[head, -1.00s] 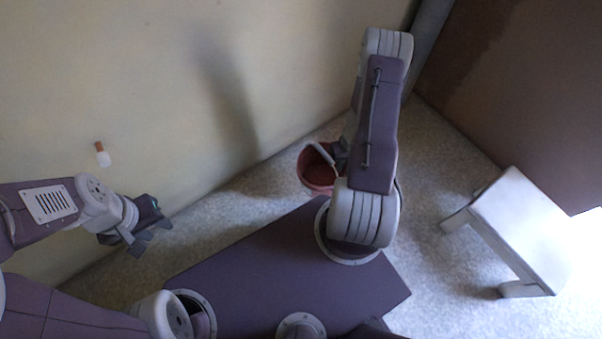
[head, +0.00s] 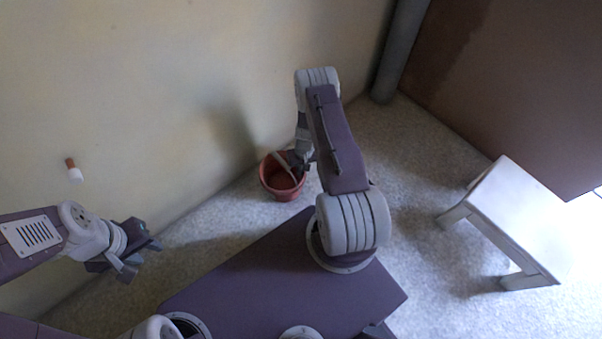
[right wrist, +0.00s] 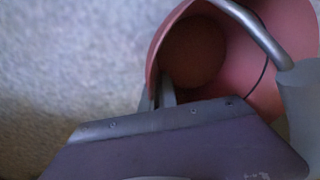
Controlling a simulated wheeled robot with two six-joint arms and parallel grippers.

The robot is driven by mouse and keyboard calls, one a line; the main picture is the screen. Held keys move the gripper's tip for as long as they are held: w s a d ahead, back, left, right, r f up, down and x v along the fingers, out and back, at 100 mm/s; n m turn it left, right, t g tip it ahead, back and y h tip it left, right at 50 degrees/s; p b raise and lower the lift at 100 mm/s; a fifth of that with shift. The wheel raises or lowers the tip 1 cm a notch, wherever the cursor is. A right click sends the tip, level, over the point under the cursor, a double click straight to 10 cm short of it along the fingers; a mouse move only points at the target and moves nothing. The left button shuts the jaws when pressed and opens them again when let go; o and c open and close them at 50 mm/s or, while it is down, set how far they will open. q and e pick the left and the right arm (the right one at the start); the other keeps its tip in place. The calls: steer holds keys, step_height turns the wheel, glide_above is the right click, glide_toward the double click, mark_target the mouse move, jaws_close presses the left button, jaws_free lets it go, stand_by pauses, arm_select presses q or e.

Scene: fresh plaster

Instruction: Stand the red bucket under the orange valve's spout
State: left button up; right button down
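The red bucket (head: 269,184) is upright near the foot of the wall, with its grey handle (right wrist: 262,30) over its mouth. I cannot tell whether its base touches the floor. My right gripper (head: 295,161) is at the bucket's right rim. In the right wrist view, grey finger parts (right wrist: 157,91) sit on both sides of the bucket's rim and appear shut on it. My left gripper (head: 143,262) is open and empty at the lower left. A small orange-brown and white piece (head: 72,168) on the wall may be the valve; its spout is not clear.
A white stool or small table (head: 515,215) stands at the right. A grey pipe (head: 400,50) runs down the corner beside a brown wall (head: 510,80). The pale floor (head: 215,212) along the wall, left of the bucket, looks clear.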

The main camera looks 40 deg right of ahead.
steer(key=shift+r, duration=0.15)
steer(key=c, duration=1.6)
jaws_free()
steer(key=shift+f, duration=0.2)
steer(key=shift+c, duration=0.2)
step_height(320, 180, up, 12)
steer(key=r+p, duration=0.1)
steer(key=p, duration=0.7)
steer(key=a+r+n, duration=0.1)
steer(key=a+r, duration=0.3)
steer(key=r, duration=0.4)
steer(key=a+r+n, duration=0.1)
steer(key=a+r, duration=0.3)
steer(key=r, duration=0.5)
steer(key=s+a+r+n+t, duration=0.1)
steer(key=s+a+r, duration=0.5)
steer(key=s+r, duration=0.3)
steer(key=shift+s+a+h, duration=0.3)
steer(key=shift+s+h, duration=0.1)
steer(key=shift+s, duration=0.6)
